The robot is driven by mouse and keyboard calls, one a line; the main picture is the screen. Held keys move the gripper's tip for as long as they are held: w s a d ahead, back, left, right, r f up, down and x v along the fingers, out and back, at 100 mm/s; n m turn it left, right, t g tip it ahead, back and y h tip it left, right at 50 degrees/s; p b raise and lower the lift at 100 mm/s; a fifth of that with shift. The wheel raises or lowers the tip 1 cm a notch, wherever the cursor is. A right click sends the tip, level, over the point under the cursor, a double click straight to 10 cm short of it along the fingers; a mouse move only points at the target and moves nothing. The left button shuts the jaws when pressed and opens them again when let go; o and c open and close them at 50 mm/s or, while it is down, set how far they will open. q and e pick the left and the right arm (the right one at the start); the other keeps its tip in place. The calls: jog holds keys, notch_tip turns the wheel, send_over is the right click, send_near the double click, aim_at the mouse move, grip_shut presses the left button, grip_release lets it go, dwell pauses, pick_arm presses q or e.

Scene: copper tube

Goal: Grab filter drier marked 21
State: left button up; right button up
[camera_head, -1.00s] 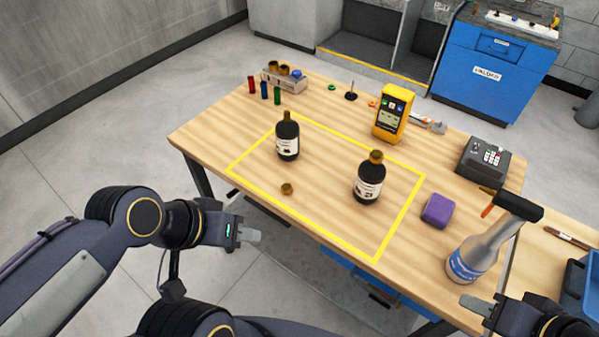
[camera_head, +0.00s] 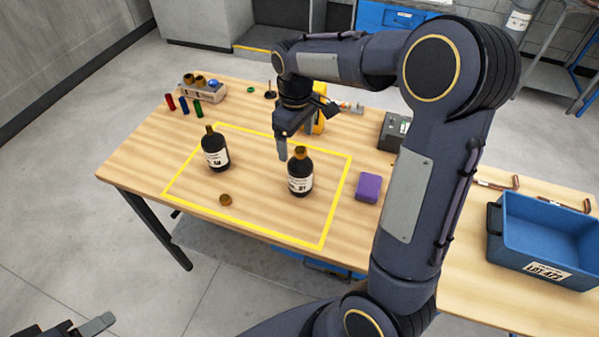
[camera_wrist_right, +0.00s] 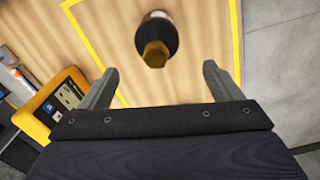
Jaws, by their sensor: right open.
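Two dark filter driers with copper-coloured tops and white labels stand upright inside the yellow outline on the table. One is the left drier (camera_head: 215,152), its number too small to read. The other is the right drier (camera_head: 300,178); its label number may end in 1, but I cannot read it surely. My right gripper (camera_head: 308,133) is open and empty, above and just behind the right drier. In the right wrist view a drier (camera_wrist_right: 157,38) shows ahead, between and beyond the open fingertips, apart from them. My left gripper (camera_head: 95,325) is partly cut off at bottom left.
A loose copper cap (camera_head: 226,199) lies inside the outline. A purple block (camera_head: 368,188) sits right of the right drier. A yellow meter (camera_wrist_right: 50,105) is close beside the right gripper. A blue bin (camera_head: 545,240) is at the right. My right arm hides part of the table.

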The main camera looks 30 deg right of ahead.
aim_at(300, 158)
jog(key=f, duration=0.2)
jog(key=f+p, duration=0.1)
jog(key=f, duration=0.4)
jog(key=shift+s+d+f, duration=0.15)
jog(key=shift+s+d, duration=0.1)
jog(key=shift+d, duration=0.1)
jog(key=shift+c, duration=0.2)
grip_shut()
